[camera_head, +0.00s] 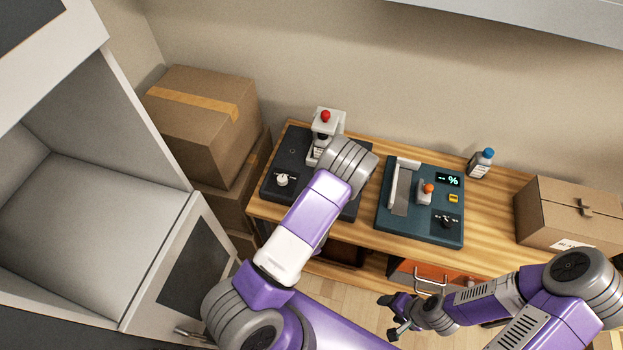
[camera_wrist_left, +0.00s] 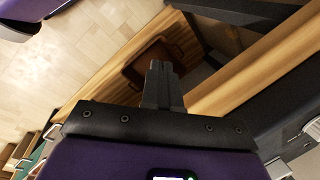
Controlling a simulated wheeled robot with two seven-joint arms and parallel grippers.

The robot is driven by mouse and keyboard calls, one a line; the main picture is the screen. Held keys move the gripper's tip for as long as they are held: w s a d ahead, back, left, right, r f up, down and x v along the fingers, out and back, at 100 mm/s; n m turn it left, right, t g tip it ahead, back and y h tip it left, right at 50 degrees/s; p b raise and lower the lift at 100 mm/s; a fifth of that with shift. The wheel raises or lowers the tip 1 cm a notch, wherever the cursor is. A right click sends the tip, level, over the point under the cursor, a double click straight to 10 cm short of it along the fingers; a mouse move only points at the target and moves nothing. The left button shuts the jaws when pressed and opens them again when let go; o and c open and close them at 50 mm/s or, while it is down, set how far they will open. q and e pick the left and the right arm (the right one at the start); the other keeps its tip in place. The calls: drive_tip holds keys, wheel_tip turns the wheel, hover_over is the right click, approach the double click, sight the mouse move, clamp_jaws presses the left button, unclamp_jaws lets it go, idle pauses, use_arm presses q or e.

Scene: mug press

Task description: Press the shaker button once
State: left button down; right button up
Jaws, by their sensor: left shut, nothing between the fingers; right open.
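A white device with a red button (camera_head: 325,116) on top stands at the back of a black base (camera_head: 270,185), on the left part of the wooden table. I take it for the shaker. My left arm crosses in front of the base and hides its right part. The left gripper is hidden behind that arm in the head view. In the left wrist view the left gripper (camera_wrist_left: 158,75) is shut and empty, seen over the table's edge area with a brown bin below. My right gripper (camera_head: 396,316) is open and empty, low in front of the table.
A teal device (camera_head: 420,230) with a display and an orange knob sits on the table (camera_head: 488,215) to the right. Stacked boxes (camera_head: 200,120) and an open cabinet (camera_head: 85,220) are at left.

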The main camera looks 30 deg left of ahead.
use_arm(q)
drive_tip(key=w+a+r+m+y+p, duration=0.1)
drive_tip(key=w+r, duration=0.1)
drive_tip(key=r, duration=0.1)
drive_tip(key=w+a+r+m+t+y+p, duration=0.1)
drive_tip(key=w+a+r+m, duration=0.1)
drive_tip(key=w+r, duration=0.1)
drive_tip(key=w+a+r+m+t+p, duration=0.1)
drive_tip(key=w+r, duration=0.1)
drive_tip(key=r, duration=0.1)
drive_tip(key=shift+w+a+m+y, duration=0.3)
drive_tip(key=shift+w+y, duration=0.1)
drive_tip(key=w+a+r+m+t+y+p, duration=0.1)
drive_tip(key=w+r+m+t+y+p, duration=0.1)
drive_tip(key=w+r, duration=0.6)
wheel_tip(320, 180, up, 2)
drive_tip(key=shift+w+a+r+m+t+p, duration=0.15)
drive_tip(key=shift+w+m+t+p, duration=0.35)
drive_tip(key=shift+m, duration=0.7)
use_arm(e)
wheel_tip(320, 180, up, 8)
use_arm(q)
drive_tip(key=shift+s, duration=0.2)
wheel_tip(320, 180, down, 9)
drive_tip(key=b, duration=0.6)
drive_tip(key=shift+b, duration=0.4)
use_arm(e)
wheel_tip(320, 180, down, 7)
